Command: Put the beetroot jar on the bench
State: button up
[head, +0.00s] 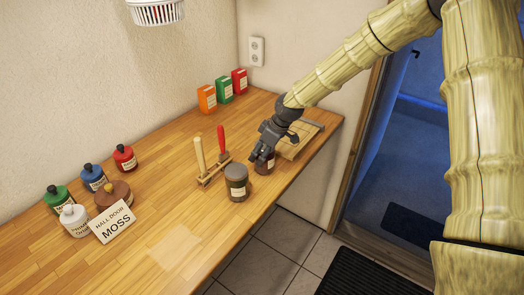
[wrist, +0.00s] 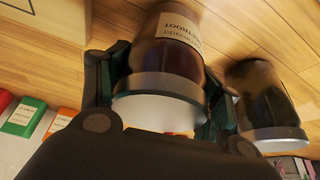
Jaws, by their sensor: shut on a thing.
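The beetroot jar (wrist: 165,55) is dark red, with a pale label reading "BEETROOT" and a metal lid. My gripper (wrist: 158,85) is shut on it, one finger on each side near the lid. In the head view the jar (head: 265,163) is partly hidden under my gripper (head: 262,152), over the bench (head: 165,245) near its front edge. The jar looks about upright there. I cannot tell whether its base touches the wood.
A second dark jar (head: 236,183) stands close left of the held jar. Bottles and a "MOSS" sign (head: 113,222) stand left. Bare wood lies front left.

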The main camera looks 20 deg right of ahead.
jog(key=o, duration=1.6)
jog(key=shift+r, duration=0.15)
jog(key=shift+b+v, duration=1.7)
jog(key=shift+v, duration=4.2)
jog(key=shift+s, duration=0.15)
